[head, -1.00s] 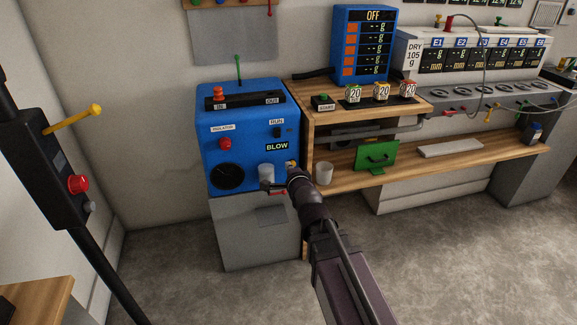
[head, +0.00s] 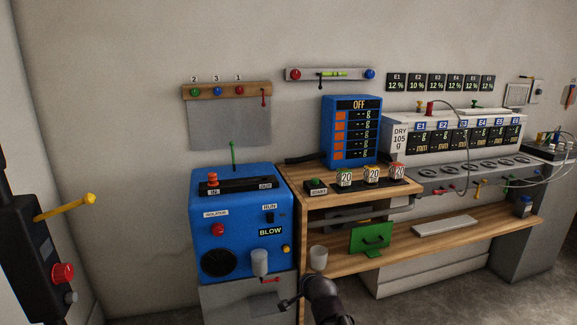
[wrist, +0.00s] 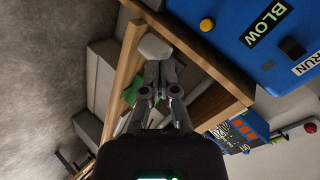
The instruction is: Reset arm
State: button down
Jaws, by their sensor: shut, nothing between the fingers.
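My gripper (wrist: 160,66) is shut and empty in the wrist view, its two grey fingertips together. A white cup (wrist: 153,47) shows just beyond the tips. In the head view my gripper (head: 289,303) is low in the middle, below the wooden bench's left end and in front of the blue machine's grey base. My arm's dark wrist enters from the bottom edge there; most of the arm is out of view.
The blue machine (head: 238,205) marked BLOW stands left of the wooden bench (head: 440,241). A black post with a red button (head: 62,273) stands at left. Grey floor shows at lower right.

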jog(key=s+d+f+n+g+h+p, duration=0.1)
jog(key=s+d+f+n+g, duration=0.2)
jog(key=s+d+n+g, duration=0.4)
jog(key=s+d+f+n+g+h, duration=0.1)
jog(key=s+d+f+n+g, duration=0.3)
jog(key=s, duration=0.6)
notch_tip(320, 180, up, 33)
jog(key=d+m+p, duration=0.1)
jog(key=p, duration=3.2)
jog(key=shift+w+d, duration=0.15)
jog(key=shift+d, duration=0.05)
